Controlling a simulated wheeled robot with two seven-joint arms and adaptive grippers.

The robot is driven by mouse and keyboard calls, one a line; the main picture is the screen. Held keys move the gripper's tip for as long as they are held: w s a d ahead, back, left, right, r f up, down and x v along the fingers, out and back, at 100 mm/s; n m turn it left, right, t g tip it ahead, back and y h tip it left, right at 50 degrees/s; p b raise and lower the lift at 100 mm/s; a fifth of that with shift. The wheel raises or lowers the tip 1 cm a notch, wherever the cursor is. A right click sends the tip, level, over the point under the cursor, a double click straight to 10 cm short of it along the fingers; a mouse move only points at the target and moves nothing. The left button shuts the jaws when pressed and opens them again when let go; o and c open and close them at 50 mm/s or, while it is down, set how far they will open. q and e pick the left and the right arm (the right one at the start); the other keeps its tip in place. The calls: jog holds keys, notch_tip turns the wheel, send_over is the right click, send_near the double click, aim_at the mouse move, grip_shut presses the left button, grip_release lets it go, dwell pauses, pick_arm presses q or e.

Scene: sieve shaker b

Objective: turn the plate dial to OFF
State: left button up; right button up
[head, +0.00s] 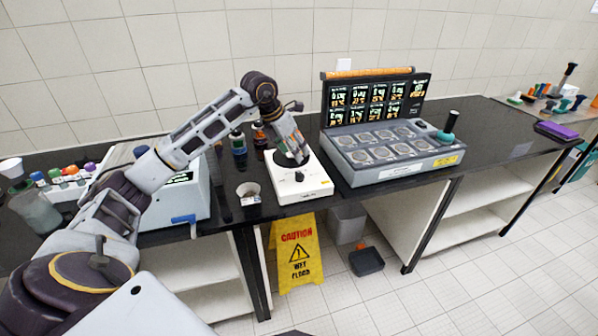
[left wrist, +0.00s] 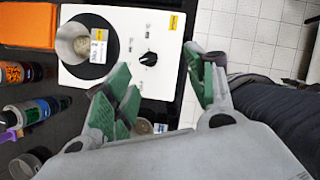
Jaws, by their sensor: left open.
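The white plate (head: 318,183) stands on the dark bench, with its black dial (head: 299,177) on the front part of its top. In the left wrist view the plate (left wrist: 165,25) shows a round dark heating top and the dial (left wrist: 149,59); the printed marks are too small to read. My left gripper (head: 301,160) is over the plate, pointing down close to the dial. In the left wrist view its green fingers (left wrist: 158,68) are open and empty, spread on either side of the dial. Contact cannot be told. My right gripper is not in view.
A beaker (left wrist: 80,44) with pale contents stands on the plate's round top. A small cup (head: 248,193) stands left of the plate, with dark bottles (head: 238,145) behind. A grey multi-well machine (head: 385,153) with screens stands to the right.

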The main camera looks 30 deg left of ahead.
aim_at(300, 173)
pick_arm(q)
jog(key=shift+s+a+r+y, duration=0.15)
jog(key=shift+a+y, duration=0.05)
jog(key=shift+a, duration=0.4)
jog(key=shift+s+a+r+y, duration=0.1)
jog(key=shift+a+r+y, duration=0.1)
jog(key=shift+a, duration=0.35)
jog(key=shift+w+f, duration=0.1)
jog(key=shift+f, duration=0.1)
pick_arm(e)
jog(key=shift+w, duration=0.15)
pick_arm(q)
jog(key=p+x, duration=0.1)
jog(key=x, duration=1.1)
jog(key=shift+d+f, duration=0.1)
jog(key=shift+f, duration=0.1)
jog(key=shift+w+f, duration=0.1)
jog(key=shift+f, duration=0.3)
jog(key=shift+f+p, duration=0.15)
jog(key=shift+p, duration=0.15)
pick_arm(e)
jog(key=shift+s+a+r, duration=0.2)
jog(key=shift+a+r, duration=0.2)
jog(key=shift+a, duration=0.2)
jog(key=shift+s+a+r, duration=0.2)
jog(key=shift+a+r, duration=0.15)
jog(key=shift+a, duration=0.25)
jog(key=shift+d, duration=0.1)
